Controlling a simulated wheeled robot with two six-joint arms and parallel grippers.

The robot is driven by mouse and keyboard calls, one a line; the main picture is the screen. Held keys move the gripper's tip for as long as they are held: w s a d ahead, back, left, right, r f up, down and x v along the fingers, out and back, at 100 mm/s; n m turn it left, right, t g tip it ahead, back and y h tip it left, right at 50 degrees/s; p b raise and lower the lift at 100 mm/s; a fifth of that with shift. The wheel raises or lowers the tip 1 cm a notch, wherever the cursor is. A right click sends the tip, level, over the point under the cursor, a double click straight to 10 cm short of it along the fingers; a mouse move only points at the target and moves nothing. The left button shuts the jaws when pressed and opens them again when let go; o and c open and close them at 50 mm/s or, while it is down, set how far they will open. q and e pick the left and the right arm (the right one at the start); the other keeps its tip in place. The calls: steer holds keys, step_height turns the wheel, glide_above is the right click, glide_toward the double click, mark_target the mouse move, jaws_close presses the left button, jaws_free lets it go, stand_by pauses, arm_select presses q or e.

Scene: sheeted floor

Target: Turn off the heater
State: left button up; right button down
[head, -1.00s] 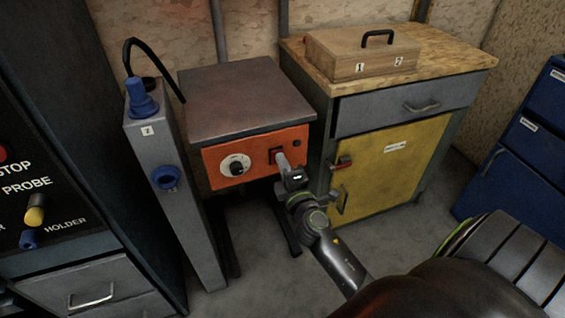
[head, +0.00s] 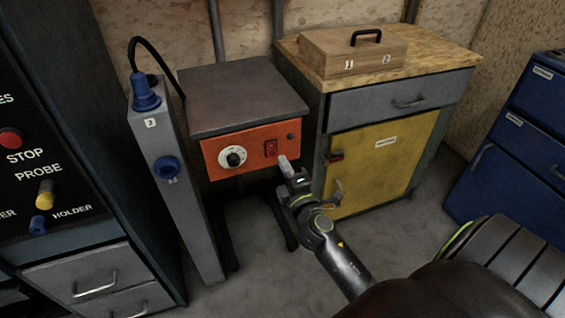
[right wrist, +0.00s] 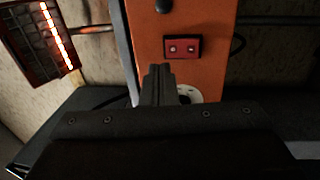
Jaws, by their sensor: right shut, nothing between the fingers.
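The orange control panel (head: 222,161) is the front of a grey-topped unit (head: 240,95) in the head view. It carries a red switch (head: 271,148), a white dial with a dark knob (head: 233,157) and a small dark round part (head: 291,136). In the right wrist view, the red switch (right wrist: 182,48) and part of the dial (right wrist: 188,93) show close ahead. A grille with a glowing orange bar (right wrist: 55,35) is at the upper left there. My right gripper (head: 284,161) is shut and empty, just below and right of the switch, apparently apart from it. My left gripper is out of view.
A grey post (head: 180,215) with blue fittings stands left of the unit. A yellow-door cabinet (head: 370,165) carrying a wooden box (head: 352,58) stands right. A dark console (head: 50,130) is far left, blue drawers (head: 510,160) far right.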

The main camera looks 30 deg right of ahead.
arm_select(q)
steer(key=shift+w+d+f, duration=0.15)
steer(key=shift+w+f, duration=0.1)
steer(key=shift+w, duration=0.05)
arm_select(e)
steer(key=r+v, duration=0.1)
steer(key=v, duration=0.6)
steer(key=shift+s+r, duration=0.3)
steer(key=shift+s, duration=0.05)
steer(key=shift+f, duration=0.1)
